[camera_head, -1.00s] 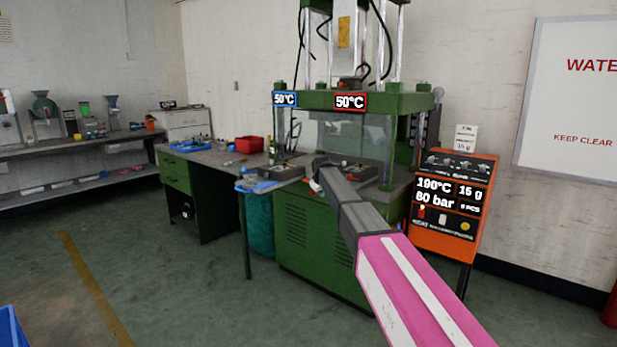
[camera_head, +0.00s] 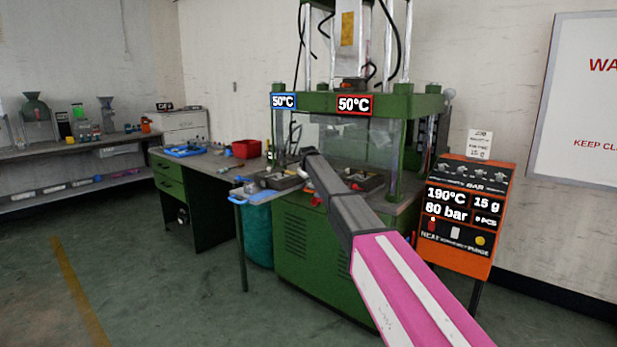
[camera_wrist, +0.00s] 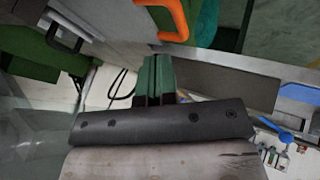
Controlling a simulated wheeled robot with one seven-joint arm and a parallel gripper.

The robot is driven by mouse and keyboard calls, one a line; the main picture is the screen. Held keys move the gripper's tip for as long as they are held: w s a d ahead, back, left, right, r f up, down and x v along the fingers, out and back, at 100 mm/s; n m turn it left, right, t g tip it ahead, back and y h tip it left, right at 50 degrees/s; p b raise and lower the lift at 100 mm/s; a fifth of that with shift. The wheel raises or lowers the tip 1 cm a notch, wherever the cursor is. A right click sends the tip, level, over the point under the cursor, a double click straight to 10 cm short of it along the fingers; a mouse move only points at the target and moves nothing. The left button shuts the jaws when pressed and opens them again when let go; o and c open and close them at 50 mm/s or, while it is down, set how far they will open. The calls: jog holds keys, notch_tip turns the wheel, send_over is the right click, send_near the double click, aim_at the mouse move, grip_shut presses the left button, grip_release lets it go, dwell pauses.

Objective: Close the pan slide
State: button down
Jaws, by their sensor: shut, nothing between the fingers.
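The green press (camera_head: 325,240) stands in the middle of the head view. A shallow tray-like part (camera_head: 278,180) extends at its left, and a dark block (camera_head: 368,180) lies inside its clear guard. I cannot tell for sure which part is the pan slide. My gripper shows in the wrist view (camera_wrist: 153,62) with its green-and-black fingers shut together and empty. In the head view my arm hides the fingertips near the press front.
An orange control box (camera_head: 462,215) stands right of the press. A green-legged bench (camera_head: 195,170) with a red bin (camera_head: 246,149) and a blue tray (camera_head: 184,151) is at left. A teal bin (camera_head: 258,235) stands below. The floor at front left is clear.

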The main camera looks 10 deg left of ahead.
aim_at(309, 185)
jog(key=x, duration=0.5)
jog(key=shift+w+f, duration=0.15)
jog(key=shift+f, duration=0.1)
